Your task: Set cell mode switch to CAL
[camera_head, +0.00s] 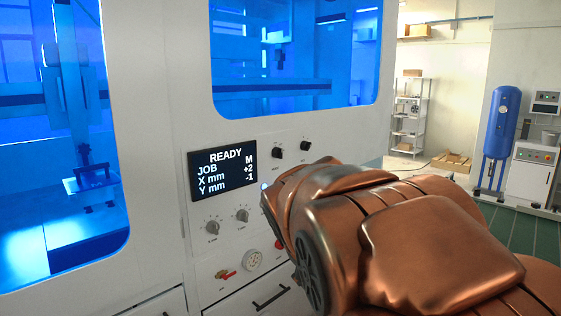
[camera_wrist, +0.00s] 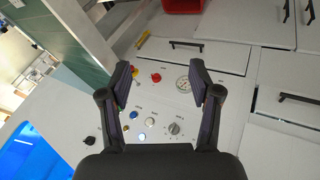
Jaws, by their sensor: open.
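The control panel on the white machine carries two black rotary switches: a left one (camera_head: 277,153) and a right one (camera_head: 305,146), up and right of the display (camera_head: 223,170). Their labels are too small to read, so I cannot tell which is the mode switch or where it points. The display reads READY, JOB M, X mm +2, Y mm -1. The wrist view shows one black switch (camera_wrist: 90,141) at lower left, beyond my left finger. My gripper (camera_wrist: 161,68) is open and empty, with its fingers over the panel. In the head view my copper arm hides it.
Two grey dials (camera_head: 212,227) (camera_head: 242,215) sit below the display. A red button (camera_wrist: 156,78), a round gauge (camera_wrist: 183,85), a blue button (camera_wrist: 133,115) and a grey dial (camera_wrist: 174,128) show around the fingers. Drawer handles (camera_wrist: 187,46) stick out nearby.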

